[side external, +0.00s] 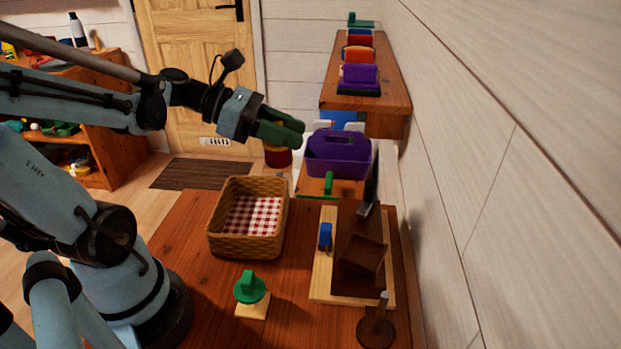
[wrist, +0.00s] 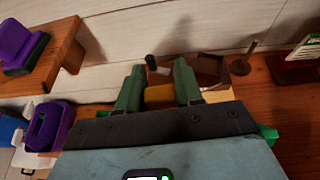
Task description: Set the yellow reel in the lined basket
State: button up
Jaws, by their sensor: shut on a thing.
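My gripper (side external: 290,136) is shut on the yellow reel (wrist: 160,96), which shows between its two green fingers in the wrist view. In the side view the fingers mostly hide the reel; a dark red piece with a yellowish band (side external: 278,157) shows just under them, and I cannot tell whether it belongs to the reel. The lined basket (side external: 243,247) is a wicker box with a red-and-white checked cloth inside, on the wooden table. It looks empty. My gripper is above the table, beyond the basket's far edge and to its right in the picture.
A purple caddy (side external: 338,157) stands beyond the table, near the wall. A wooden board with a dark brown tray (side external: 362,255) lies right of the basket. A green-topped stamp (side external: 250,288) and a dark peg stand (side external: 376,330) are at the front. A wall shelf (side external: 350,95) holds several items.

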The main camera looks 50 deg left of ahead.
jog(key=w+a+f, duration=0.2)
jog(key=a+f, duration=0.5)
jog(key=f, duration=0.2)
jog(key=shift+a, duration=0.4)
jog(key=shift+f, duration=0.55)
dwell(0.3)
jog(key=o, duration=1)
jog(key=shift+o, duration=0.2)
jog(key=shift+r, duration=0.1)
